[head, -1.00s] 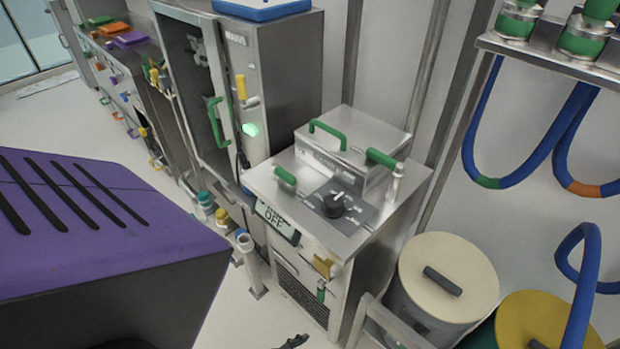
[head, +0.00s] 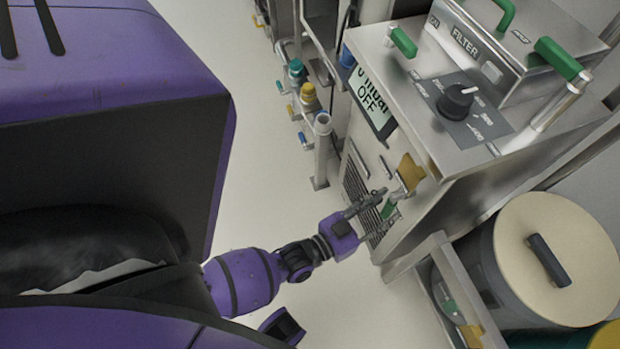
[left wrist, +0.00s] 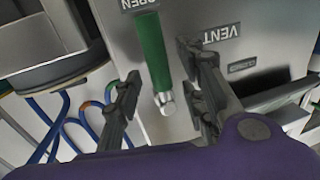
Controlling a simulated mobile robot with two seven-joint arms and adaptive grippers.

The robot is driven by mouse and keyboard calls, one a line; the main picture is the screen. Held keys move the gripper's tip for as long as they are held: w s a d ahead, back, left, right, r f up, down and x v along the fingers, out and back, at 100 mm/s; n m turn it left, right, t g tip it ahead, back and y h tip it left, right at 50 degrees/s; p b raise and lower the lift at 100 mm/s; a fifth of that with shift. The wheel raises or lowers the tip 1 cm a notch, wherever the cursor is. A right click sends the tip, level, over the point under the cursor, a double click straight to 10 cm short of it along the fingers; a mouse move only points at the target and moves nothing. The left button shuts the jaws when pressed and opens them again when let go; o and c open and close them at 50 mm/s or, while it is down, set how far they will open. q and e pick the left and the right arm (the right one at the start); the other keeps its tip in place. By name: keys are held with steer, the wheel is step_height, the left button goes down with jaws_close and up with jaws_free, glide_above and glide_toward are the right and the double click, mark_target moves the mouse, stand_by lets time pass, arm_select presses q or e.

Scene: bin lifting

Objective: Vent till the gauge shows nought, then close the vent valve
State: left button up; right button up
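The vent valve's green handle (left wrist: 152,50) stands out on the cabinet front, next to plates reading OPEN and VENT (left wrist: 222,33) in the left wrist view. In the head view the handle (head: 388,209) shows low on the cabinet. My left gripper (head: 390,203) is there, open, with one finger (left wrist: 122,105) on each side of the handle; gaps show between fingers and handle in the left wrist view (left wrist: 160,64). My right gripper is not in view.
A yellow handle (head: 410,172) sits just above the vent handle. The cabinet top (head: 427,120) carries a black knob (head: 456,101) and a FILTER box (head: 500,45). A lidded drum (head: 562,255) stands to the right.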

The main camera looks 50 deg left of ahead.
arm_select(q)
steer(key=shift+w+d, duration=0.2)
steer(key=shift+w, duration=1.2)
jaws_close()
steer(key=shift+f, duration=0.1)
